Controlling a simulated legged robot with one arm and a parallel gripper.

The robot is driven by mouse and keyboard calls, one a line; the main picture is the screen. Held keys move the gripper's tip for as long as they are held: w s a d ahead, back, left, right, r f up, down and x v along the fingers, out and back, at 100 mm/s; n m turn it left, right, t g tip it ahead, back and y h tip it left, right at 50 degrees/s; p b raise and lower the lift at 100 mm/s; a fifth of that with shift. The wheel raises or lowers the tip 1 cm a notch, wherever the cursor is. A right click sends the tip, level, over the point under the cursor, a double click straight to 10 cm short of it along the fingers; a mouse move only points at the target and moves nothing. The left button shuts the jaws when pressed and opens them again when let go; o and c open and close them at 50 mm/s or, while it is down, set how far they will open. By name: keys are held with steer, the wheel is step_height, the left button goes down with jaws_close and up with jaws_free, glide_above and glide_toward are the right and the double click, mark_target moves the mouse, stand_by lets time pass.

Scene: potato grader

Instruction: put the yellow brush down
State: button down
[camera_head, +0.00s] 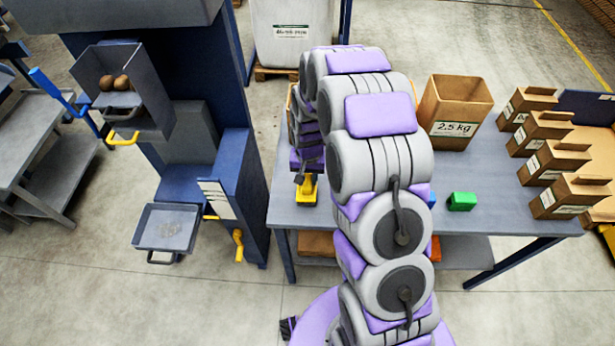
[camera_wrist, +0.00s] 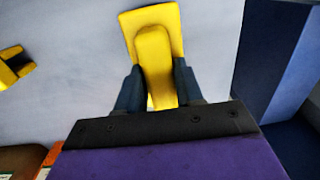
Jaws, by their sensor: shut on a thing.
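The yellow brush (camera_wrist: 153,48) is between the two dark fingers of my gripper (camera_wrist: 157,82) in the wrist view, and the gripper is shut on it. In the head view the yellow brush (camera_head: 307,191) shows below my gripper (camera_head: 305,172), over the left end of the grey-blue table (camera_head: 300,215). I cannot tell whether the brush touches the tabletop. My arm hides part of the table's middle.
A second yellow item with a dark part (camera_wrist: 14,68) lies at the left of the wrist view. A green block (camera_head: 461,201), an open "2.5 kg" box (camera_head: 455,105) and several cardboard boxes (camera_head: 540,133) are on the table. A blue machine (camera_head: 240,170) stands left of it.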

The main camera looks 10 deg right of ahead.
steer(key=shift+a, duration=1.2)
steer(key=c, duration=0.9)
jaws_free()
steer(key=shift+a, duration=0.55)
steer(key=shift+c, duration=0.2)
steer(key=shift+o, duration=0.8)
steer(key=shift+d, duration=0.2)
steer(key=shift+o, duration=0.3)
steer(key=shift+d, duration=1.4)
steer(key=shift+a+r, duration=0.1)
steer(key=shift+a, duration=0.2)
steer(key=shift+a+r+p, duration=0.3)
steer(key=shift+a+r, duration=0.75)
steer(key=shift+r, duration=0.05)
steer(key=r, duration=0.2)
steer(key=d+r+p, duration=0.1)
steer(key=r, duration=0.1)
steer(key=d+r, duration=0.1)
steer(key=r, duration=0.1)
steer(key=shift+d+r+p, duration=0.2)
steer(key=shift+r+p, duration=0.1)
steer(key=s+r+n, duration=0.2)
steer(key=s+r, duration=1.4)
steer(key=s, duration=0.1)
steer(key=s+a+r+n+g, duration=0.1)
steer(key=s+r, duration=0.2)
steer(key=s, duration=1.4)
steer(key=shift+a+n+g, duration=0.3)
steer(key=shift+a+g, duration=0.05)
steer(key=shift+g, duration=0.05)
